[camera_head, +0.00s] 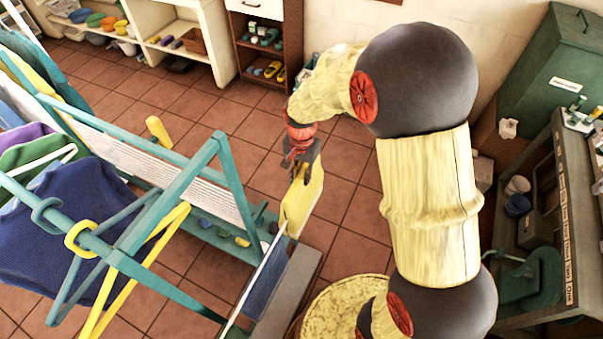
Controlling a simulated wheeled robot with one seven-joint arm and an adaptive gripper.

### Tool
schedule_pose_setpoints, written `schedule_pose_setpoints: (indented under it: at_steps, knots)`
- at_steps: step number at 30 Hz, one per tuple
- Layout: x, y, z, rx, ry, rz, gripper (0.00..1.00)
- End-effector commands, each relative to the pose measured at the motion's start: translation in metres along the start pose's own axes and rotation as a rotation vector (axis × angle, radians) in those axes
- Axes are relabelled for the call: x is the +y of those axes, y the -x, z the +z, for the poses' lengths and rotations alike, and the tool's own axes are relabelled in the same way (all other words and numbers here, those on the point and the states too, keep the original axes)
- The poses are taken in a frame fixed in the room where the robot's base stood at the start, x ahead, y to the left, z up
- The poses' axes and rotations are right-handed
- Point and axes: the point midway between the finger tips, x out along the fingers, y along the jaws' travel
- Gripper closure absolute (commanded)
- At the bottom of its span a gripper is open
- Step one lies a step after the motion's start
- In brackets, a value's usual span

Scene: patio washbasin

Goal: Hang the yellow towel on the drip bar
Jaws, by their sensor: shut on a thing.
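My gripper (301,172) is shut on the yellow towel (302,203), near the middle of the view. The towel hangs down from the fingers as a narrow, slightly tilted yellow panel. A thin white bar (254,275), which looks like the drip bar, runs from just below the towel toward the bottom edge. The towel's lower end overlaps the far end of this bar in the picture; I cannot tell whether they touch. A dark blue cloth (267,283) hangs beside the bar. My arm hides part of the floor behind.
A teal drying rack (222,180) with blue, green and purple clothes fills the left side. White shelves (185,22) and a dark shelf unit (268,52) stand at the back. A workbench (560,190) and a green cabinet (560,60) are at right. Tiled floor (240,115) is open behind the gripper.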

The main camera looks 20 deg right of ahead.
Motion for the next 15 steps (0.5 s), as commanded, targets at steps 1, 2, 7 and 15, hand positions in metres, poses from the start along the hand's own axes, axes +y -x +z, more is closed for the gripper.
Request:
schedule_pose_setpoints:
  at_steps: [1, 2, 7, 15]
  knots:
    - [0.0, -0.009, 0.0, 0.0, 0.0, 0.0, 1.0]
    - [0.0, -0.012, 0.0, 0.0, 0.0, 0.0, 1.0]
    - [0.0, -0.03, 0.0, -0.001, 0.0, 0.001, 1.0]
    - [0.0, -0.059, 0.0, 0.0, 0.0, 0.0, 1.0]
